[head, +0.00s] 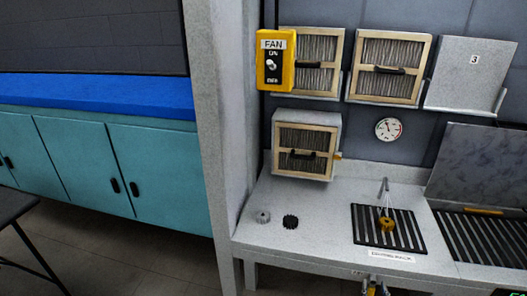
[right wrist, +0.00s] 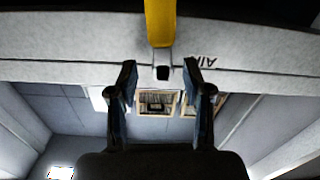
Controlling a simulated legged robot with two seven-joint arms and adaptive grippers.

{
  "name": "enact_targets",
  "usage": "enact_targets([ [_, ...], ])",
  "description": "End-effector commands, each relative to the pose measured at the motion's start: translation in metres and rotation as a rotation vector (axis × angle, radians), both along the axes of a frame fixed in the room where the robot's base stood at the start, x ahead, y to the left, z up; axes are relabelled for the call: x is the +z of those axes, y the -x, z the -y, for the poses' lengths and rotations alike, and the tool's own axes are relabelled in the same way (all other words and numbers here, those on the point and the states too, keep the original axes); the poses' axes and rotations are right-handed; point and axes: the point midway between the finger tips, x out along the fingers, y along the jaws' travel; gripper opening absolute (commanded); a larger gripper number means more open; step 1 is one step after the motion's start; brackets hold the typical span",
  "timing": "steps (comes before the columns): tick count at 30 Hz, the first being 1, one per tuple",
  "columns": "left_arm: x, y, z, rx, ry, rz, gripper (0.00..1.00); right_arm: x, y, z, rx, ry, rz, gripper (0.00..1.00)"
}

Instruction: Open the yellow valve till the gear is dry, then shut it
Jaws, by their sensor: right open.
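The yellow valve (head: 371,284) shows in the head view at the bottom edge, below the counter's front edge, partly cut off. In the right wrist view its yellow handle (right wrist: 160,22) comes down from the top to a small bracket beside the letters AIR. My right gripper (right wrist: 160,75) is open, its two fingers on either side of the bracket in the picture, with nothing held between them. A golden gear (head: 387,225) lies on the slatted rack (head: 365,236) under a thin nozzle (head: 383,187). Pale lines run from the nozzle toward the gear. I cannot tell how wet it is. My left gripper is not in view.
A grey gear (head: 262,217) and a black gear (head: 290,221) stand on the counter (head: 325,214). A yellow FAN switch box (head: 276,60), filters (head: 390,68) and a gauge (head: 389,129) are behind. A second slatted rack (head: 480,238) is at right. A pillar (head: 222,120) bounds the left.

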Motion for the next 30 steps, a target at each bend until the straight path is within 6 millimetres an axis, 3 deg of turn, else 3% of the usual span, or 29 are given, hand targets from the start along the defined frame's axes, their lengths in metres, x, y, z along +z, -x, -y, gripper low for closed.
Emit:
enact_targets([
  [7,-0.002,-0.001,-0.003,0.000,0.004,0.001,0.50,0.002,-0.011,-0.002,0.000,0.006,0.000,0.50],
  [30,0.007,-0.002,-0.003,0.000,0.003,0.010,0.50,0.001,-0.010,0.005,0.001,0.003,-0.001,0.50],
])
